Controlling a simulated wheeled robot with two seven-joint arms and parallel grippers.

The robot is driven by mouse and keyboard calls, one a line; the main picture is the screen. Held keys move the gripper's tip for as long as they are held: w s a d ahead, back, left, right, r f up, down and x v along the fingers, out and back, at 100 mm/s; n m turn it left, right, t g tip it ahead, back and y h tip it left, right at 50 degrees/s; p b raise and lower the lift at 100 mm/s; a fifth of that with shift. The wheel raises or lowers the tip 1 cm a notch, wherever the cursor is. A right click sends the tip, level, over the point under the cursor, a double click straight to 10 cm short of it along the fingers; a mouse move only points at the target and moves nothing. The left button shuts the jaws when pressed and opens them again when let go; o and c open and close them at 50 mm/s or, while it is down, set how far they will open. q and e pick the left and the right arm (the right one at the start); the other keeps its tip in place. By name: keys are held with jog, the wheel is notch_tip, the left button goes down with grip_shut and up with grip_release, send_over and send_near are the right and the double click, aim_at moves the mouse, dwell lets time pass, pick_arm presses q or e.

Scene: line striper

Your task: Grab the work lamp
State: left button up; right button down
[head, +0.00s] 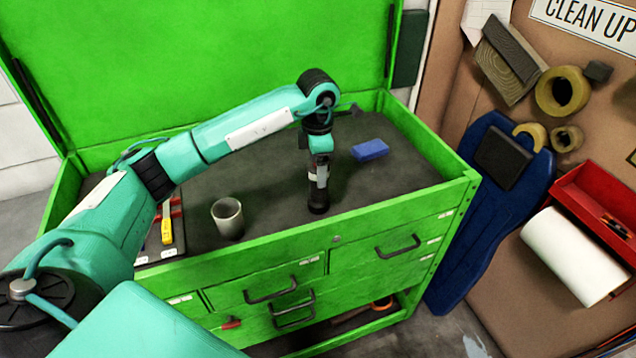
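My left arm comes in from the left and bends down over the green tool chest. My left gripper (318,200) points down at the dark top surface near the front edge. The fingers look like one dark upright shape, so I cannot tell whether they are open or shut, or whether they hold anything. I cannot clearly make out the work lamp. A small dark piece shows just right of my wrist, but I cannot tell what it belongs to. My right gripper is not in view.
The green chest (270,245) has a raised rim and an upright lid behind. On its top are a grey cup (228,218), a blue block (370,149) and a tray with a yellow-handled tool (167,225). A blue creeper board (490,220) leans at the right.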

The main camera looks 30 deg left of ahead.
pick_arm(q)
jog(key=shift+d+f, duration=0.1)
jog(key=shift+f, duration=0.45)
jog(key=c, duration=1.6)
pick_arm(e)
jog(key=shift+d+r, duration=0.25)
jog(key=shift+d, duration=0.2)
pick_arm(q)
jog(key=shift+r, duration=0.1)
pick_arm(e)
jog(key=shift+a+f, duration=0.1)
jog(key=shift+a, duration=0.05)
